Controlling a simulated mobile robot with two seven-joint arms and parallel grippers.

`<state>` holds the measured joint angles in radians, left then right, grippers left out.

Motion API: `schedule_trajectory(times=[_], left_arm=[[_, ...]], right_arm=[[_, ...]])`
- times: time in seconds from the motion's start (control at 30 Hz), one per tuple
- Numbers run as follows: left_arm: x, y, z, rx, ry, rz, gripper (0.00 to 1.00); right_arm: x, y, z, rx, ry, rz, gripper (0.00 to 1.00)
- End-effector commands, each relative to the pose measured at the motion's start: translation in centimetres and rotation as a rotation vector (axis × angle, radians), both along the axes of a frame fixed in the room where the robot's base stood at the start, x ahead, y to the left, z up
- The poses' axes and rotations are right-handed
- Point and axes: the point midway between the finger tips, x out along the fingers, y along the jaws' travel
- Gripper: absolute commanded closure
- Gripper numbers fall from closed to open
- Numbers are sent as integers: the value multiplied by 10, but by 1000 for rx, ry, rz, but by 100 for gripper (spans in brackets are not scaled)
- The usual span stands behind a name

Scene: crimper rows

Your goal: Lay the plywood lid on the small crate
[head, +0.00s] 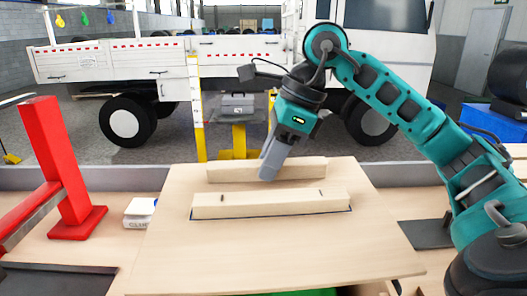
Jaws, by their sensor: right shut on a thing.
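The plywood lid (270,245) is a large pale board filling the middle of the head view. Two wooden battens cross its top, a rear batten (225,173) and a front batten (250,205). My right gripper (268,172) points down at the rear batten, with its grey fingers shut on the lid there. The fingers hide part of that batten, and the far finger is hard to see. A green strip (305,292) shows under the lid's near edge; I cannot tell whether it belongs to the small crate. The crate is otherwise not visible. My left gripper is out of view.
A red post (55,165) stands on the bench at left, near a small white box (139,212). A dark flat plate (427,234) lies right of the lid. Behind the bench are a yellow measuring post (196,110), a grey toolbox (237,104) and a white truck (165,60).

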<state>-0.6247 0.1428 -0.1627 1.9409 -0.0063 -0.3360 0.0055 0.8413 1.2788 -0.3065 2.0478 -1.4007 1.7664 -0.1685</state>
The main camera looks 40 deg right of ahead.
Motion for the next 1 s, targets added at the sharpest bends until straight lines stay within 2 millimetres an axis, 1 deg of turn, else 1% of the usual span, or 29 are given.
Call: schedule_trajectory(times=[0.17,0.2,0.37,0.4,0.5,0.7,1.0], left_arm=[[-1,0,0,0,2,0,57],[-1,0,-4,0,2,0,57],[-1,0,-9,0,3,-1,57],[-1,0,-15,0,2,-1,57],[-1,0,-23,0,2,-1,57],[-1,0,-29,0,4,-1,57],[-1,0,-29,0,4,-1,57]], right_arm=[[-1,-1,-18,-3,3,-2,100],[0,0,-24,-2,1,-2,100],[-1,0,-41,-1,0,-1,100],[0,0,-47,0,-1,0,100],[0,0,-54,0,-3,-1,100],[0,0,-61,0,-2,1,100],[0,0,-62,-2,-1,1,100]])
